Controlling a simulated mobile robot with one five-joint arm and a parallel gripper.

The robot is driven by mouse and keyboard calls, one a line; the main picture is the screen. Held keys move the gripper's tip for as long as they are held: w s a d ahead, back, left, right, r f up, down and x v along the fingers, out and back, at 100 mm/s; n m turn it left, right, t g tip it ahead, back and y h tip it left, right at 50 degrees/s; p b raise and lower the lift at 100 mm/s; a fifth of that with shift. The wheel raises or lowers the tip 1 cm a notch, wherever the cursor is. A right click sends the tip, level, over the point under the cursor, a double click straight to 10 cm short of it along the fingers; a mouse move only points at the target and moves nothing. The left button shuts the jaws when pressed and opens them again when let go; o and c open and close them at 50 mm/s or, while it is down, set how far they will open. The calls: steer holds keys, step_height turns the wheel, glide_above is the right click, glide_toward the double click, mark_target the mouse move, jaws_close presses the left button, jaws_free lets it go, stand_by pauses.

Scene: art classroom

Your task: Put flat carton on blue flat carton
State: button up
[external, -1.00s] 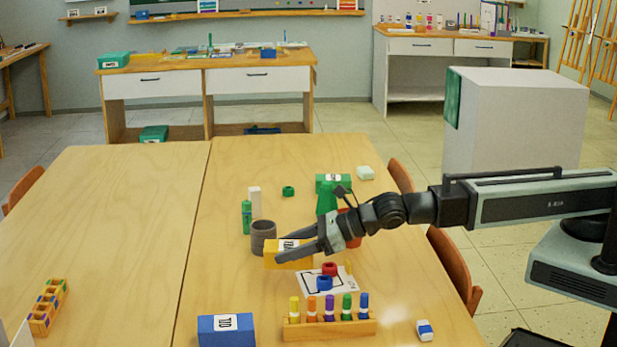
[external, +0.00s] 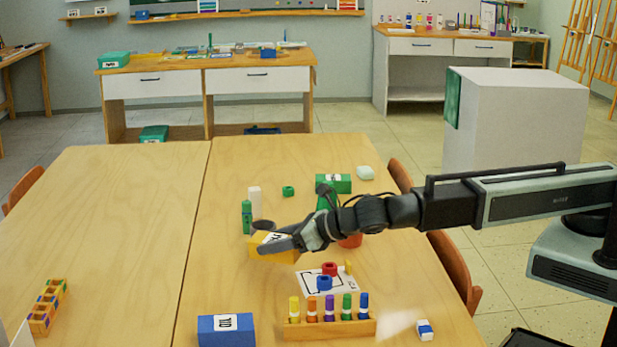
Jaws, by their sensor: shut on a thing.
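A yellow flat carton (external: 259,249) with a white label is held in my gripper (external: 268,240) over the middle of the right table. My gripper is shut on it and hides part of its top. The carton looks tilted and seems to be above the table, though the exact height is hard to tell. The blue flat carton (external: 226,331) with a white label lies on the table at the front, below and left of my gripper in the picture. Its top is bare.
A rack of colored markers (external: 330,327) stands right of the blue carton. A white sheet (external: 345,284) with red and blue rings lies behind it. A green carton (external: 333,184) is farther back. The left table is mostly clear.

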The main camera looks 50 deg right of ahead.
steer(key=a+r+m+h+p, duration=0.1)
steer(key=a+r+p, duration=0.4)
steer(key=a, duration=0.8)
step_height(320, 180, up, 4)
steer(key=n+y+p, duration=0.1)
steer(key=y+p, duration=0.1)
steer(key=p, duration=0.1)
glide_above(225, 322)
step_height(225, 322, down, 10)
steer(key=b, duration=1)
steer(key=shift+b, duration=0.35)
steer(key=shift+r, duration=0.2)
steer(key=shift+f, duration=0.2)
steer(key=o, duration=1.5)
steer(key=shift+r, duration=0.1)
